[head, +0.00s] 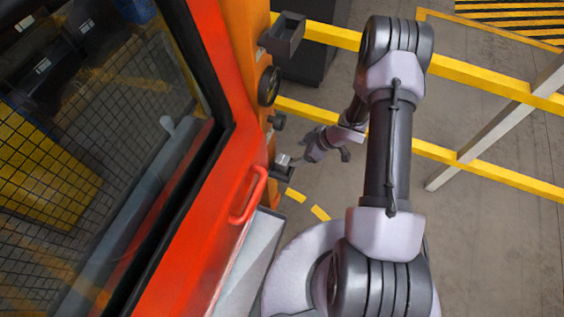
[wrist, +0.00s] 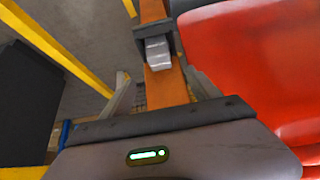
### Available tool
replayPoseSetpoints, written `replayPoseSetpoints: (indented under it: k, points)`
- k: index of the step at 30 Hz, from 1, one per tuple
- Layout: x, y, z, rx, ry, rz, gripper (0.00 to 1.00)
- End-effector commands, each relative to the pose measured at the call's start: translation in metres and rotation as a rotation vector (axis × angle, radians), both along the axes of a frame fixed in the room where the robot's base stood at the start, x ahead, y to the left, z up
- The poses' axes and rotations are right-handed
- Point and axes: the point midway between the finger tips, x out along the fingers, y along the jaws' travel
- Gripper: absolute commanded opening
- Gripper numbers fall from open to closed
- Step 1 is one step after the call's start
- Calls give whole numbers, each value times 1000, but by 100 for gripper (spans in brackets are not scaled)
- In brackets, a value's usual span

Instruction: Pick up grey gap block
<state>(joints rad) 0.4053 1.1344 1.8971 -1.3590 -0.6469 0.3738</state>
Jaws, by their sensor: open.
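The grey gap block (wrist: 158,52) shows in the wrist view as a light grey piece seated in a dark holder (wrist: 141,40) on an orange post (wrist: 166,88). In the head view the block (head: 283,160) is small and pale, at a dark holder (head: 281,173) on the orange door frame. My gripper (head: 317,154) is just to the right of it in the head view. In the wrist view my gripper (wrist: 161,88) has its two fingers spread wide, with the block ahead between their lines. Nothing is held, and the fingers appear clear of the block.
A red door (head: 215,200) with a handle (head: 250,195) and a meshed window stands left of my arm. A dark open box (head: 284,35), a round knob (head: 268,86) and a small bracket (head: 277,121) stick out from the frame. Yellow rails (head: 470,72) cross behind my arm.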

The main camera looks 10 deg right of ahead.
Motion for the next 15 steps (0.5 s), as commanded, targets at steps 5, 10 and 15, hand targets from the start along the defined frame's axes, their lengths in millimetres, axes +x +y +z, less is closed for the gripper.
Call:
replayPoseSetpoints:
  k: [5, 10, 15]
  points:
    - [15, 22, -47, -1, 0, 2, 71]
    - [22, 30, -60, -2, -1, -1, 71]
    - [28, 40, -83, -2, -1, 0, 71]
